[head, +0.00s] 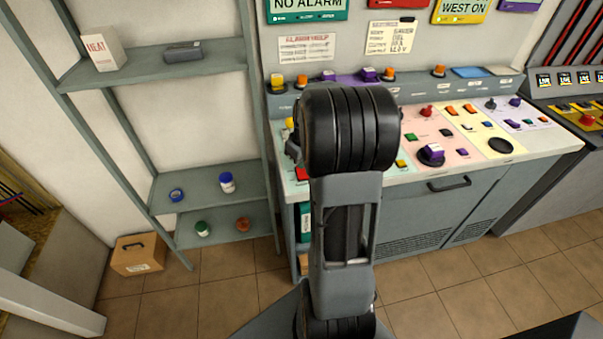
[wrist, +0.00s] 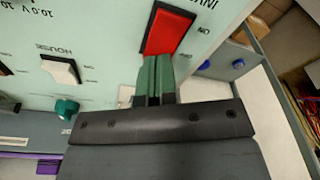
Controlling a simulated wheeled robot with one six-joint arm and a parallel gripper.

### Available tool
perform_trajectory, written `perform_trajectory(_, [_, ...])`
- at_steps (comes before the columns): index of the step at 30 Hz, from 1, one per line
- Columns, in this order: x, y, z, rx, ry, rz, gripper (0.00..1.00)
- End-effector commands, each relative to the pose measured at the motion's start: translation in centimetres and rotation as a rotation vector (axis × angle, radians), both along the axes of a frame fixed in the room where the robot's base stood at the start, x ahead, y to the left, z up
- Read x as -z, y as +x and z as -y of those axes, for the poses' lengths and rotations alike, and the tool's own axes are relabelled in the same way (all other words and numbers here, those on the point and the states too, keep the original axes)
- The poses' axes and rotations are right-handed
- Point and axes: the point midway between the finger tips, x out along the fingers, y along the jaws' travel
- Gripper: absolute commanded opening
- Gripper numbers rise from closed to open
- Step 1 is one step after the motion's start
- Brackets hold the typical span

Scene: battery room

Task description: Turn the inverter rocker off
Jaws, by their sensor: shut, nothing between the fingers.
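The inverter rocker (wrist: 168,32) is a red rocker in a dark frame on a pale green panel (wrist: 110,35). Its label, partly cut off at the top edge of the wrist view, reads upside down. My gripper (wrist: 156,62) is shut and empty, its green fingertips at the near edge of the rocker. The tips overlap that edge in the picture; I cannot tell whether they touch it. In the head view my arm hides the gripper and much of the panel's left end; a red piece (head: 302,173) shows just left of the arm.
A white rocker marked HOUSE (wrist: 60,70) and a green knob (wrist: 65,110) sit left of the fingers. Blue round things (wrist: 238,63) rest on a shelf to the right. In the head view, grey shelving (head: 155,72) stands left of the console (head: 545,140).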

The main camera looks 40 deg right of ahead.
Motion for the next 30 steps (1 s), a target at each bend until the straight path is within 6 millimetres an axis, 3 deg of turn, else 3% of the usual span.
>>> perform_trajectory(19, [1.0, 0.0, 0.0, 0.000, 0.001, -0.001, 0.00])
perform_trajectory(30, [-0.4, -0.1, 0.0, 0.000, 0.002, -0.003, 0.00])
